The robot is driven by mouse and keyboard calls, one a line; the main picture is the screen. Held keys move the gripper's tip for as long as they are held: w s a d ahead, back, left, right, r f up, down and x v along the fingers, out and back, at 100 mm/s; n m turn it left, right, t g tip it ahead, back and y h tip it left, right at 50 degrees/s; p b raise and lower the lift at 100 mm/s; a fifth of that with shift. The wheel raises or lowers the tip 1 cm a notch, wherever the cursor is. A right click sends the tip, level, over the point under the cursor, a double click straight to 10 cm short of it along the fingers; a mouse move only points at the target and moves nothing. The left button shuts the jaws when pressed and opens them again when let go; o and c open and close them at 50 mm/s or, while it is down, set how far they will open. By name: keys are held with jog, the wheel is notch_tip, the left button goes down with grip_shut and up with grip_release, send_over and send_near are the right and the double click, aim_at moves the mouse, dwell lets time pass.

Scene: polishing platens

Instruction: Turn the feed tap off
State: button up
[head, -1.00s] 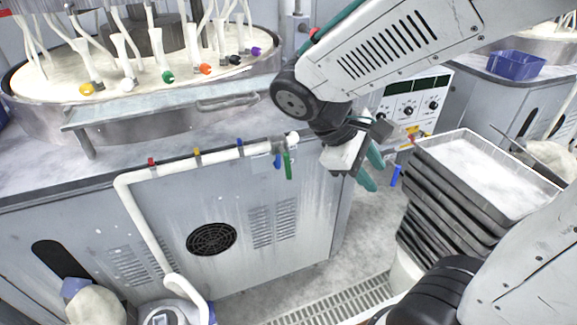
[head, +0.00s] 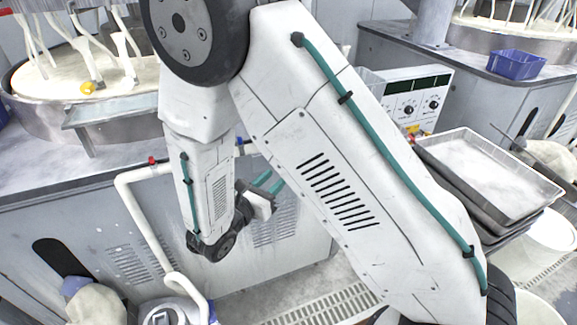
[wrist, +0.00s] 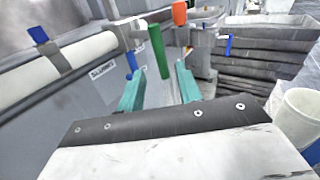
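A white pipe (wrist: 60,68) runs along the cabinet front in the wrist view, and its left part (head: 140,174) shows in the head view. At its end a green lever (wrist: 157,50) hangs down, with a blue lever (wrist: 131,58) just left of it. Which one is the feed tap I cannot read; a label (wrist: 103,71) below the pipe is partly legible. My gripper (wrist: 161,67) is open, its teal fingers either side of the green lever's line, the lever appearing ahead of the tips. In the head view my gripper (head: 270,182) is beside the cabinet, and my arm hides the levers.
An orange-red piece (wrist: 180,13) stands near the pipe's end. Stacked grey trays (wrist: 250,60) and a white bucket (wrist: 300,112) stand to the right. A control box (head: 410,95) and a blue bin (head: 516,65) are behind. A pipe bend (head: 180,285) stands at lower left.

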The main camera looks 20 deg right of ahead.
jog(key=x, duration=0.7)
jog(key=shift+d, duration=0.15)
grip_shut()
